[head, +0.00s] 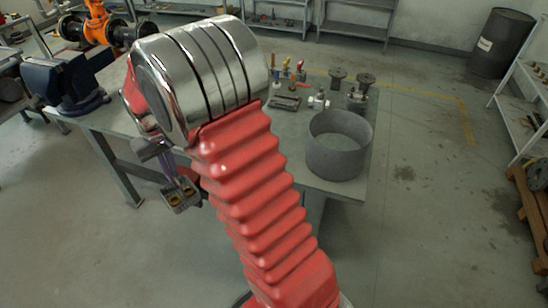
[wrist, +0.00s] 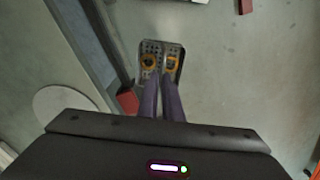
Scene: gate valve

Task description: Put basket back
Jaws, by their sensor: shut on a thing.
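A small grey perforated basket (head: 181,196) hangs in the air left of my red arm, on the near side of the workbench. In the wrist view the basket (wrist: 178,78) shows from above, with two brass-coloured rings in it. My gripper (head: 172,178) is shut on the basket. In the wrist view its two purple fingers (wrist: 163,78) reach to the basket's near side. The exact grip on the rim is too small to tell.
The workbench (head: 314,187) carries a grey open cylinder (head: 339,152), several small valves and fittings, and a blue vise (head: 68,82) at the left. An orange gate valve (head: 97,24) stands behind. Shelves (head: 362,24) and a dark drum (head: 500,45) are at the back. Bare floor lies left.

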